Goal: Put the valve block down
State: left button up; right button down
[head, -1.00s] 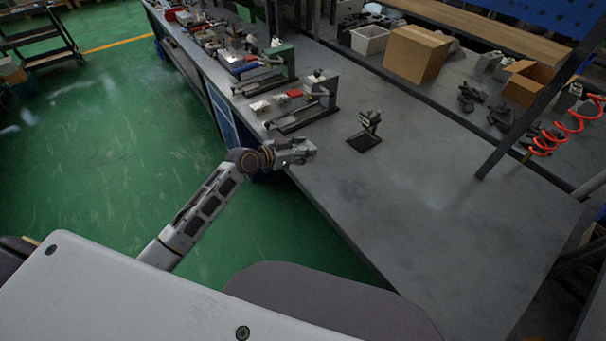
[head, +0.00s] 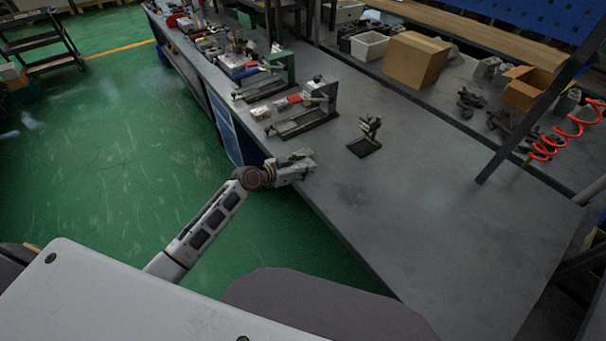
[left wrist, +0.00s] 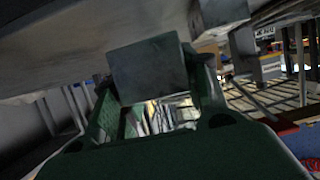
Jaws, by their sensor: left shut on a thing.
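My left gripper (head: 303,163) is over the near left edge of the grey workbench (head: 410,235) in the head view. In the left wrist view, a dark grey square-faced block (left wrist: 147,70), which looks like the valve block, sits between the fingers. The gripper is shut on it. In the head view the block is too small to tell apart from the fingers. I cannot tell whether it touches the bench top. My right gripper is not in view.
A small black stand (head: 366,138) is on the bench right of the gripper. Vise-like fixtures (head: 305,110) stand behind it. The bench's right front is clear.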

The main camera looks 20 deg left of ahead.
pick_arm(q)
jog(key=shift+f, duration=1.95)
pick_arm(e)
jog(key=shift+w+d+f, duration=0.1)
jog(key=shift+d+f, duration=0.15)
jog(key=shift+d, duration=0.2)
pick_arm(q)
jog(key=shift+f+b, duration=0.15)
jog(key=shift+b, duration=0.3)
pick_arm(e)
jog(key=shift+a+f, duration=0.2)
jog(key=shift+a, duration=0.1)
